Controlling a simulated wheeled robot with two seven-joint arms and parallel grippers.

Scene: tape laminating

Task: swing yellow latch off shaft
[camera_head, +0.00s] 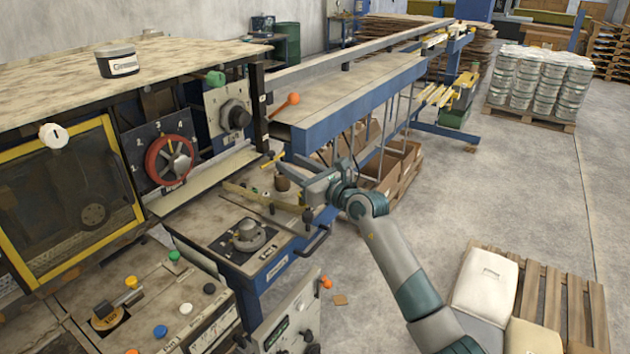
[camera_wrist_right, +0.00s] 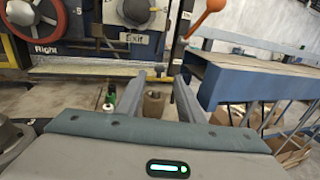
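My right gripper (camera_head: 298,174) is open over the blue-framed machine table, its fingers pointing left. In the right wrist view its two fingers (camera_wrist_right: 160,76) are spread, with a brownish cylinder (camera_wrist_right: 154,102) showing between them; I cannot tell whether this is the shaft. In the head view a brass-coloured round piece (camera_head: 282,183) stands by the fingers. A thin yellow bar (camera_head: 243,190) lies across the table beside them, and a short yellow piece (camera_head: 271,161) is just behind. I cannot tell which is the latch or whether it is on the shaft. My left gripper is out of view.
An orange-knobbed lever (camera_head: 287,104) rises behind the gripper. A red handwheel (camera_head: 170,160) and a dark dial (camera_head: 236,115) are to the left. A blue conveyor (camera_head: 345,95) runs to the back right. The floor (camera_head: 530,190) at right is partly clear.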

